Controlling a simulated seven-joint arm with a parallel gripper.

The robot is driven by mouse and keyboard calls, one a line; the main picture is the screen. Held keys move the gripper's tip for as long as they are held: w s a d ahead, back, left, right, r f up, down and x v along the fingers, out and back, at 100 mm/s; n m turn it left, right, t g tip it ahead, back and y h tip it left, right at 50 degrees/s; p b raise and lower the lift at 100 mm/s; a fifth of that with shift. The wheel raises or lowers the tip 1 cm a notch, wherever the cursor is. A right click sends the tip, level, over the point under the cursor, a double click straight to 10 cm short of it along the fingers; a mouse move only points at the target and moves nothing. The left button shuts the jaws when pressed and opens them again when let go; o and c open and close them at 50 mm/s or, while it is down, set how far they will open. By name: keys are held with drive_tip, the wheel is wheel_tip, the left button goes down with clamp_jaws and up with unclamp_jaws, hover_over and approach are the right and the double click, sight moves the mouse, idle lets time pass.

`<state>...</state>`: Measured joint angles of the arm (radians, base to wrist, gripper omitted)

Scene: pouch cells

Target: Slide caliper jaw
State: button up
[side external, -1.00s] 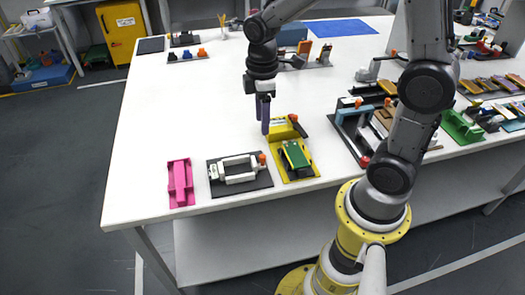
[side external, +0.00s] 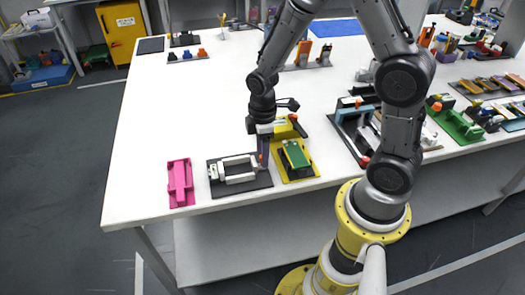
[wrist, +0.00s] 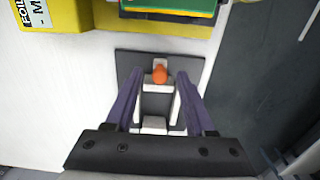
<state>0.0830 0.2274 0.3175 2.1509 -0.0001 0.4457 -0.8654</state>
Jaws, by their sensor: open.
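The caliper (side external: 240,179) is a white frame lying on a dark base plate (side external: 254,186) near the table's front edge. Its orange knob (wrist: 159,74) shows in the wrist view but is hidden behind my fingers in the side view. My gripper (side external: 264,162) points down at the right end of the caliper. In the wrist view my gripper (wrist: 158,90) is open, with one purple finger on each side of the white jaw part and the knob. Gaps appear between fingers and jaw; I cannot tell whether either touches.
A yellow fixture with a green block (side external: 296,156) stands close on the right of the caliper plate. A pink part (side external: 180,184) lies to its left. A dark fixture with a blue top (side external: 350,112) stands farther right. The table (side external: 190,110) behind is largely clear.

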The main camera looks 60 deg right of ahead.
clamp_jaws()
idle(1.3)
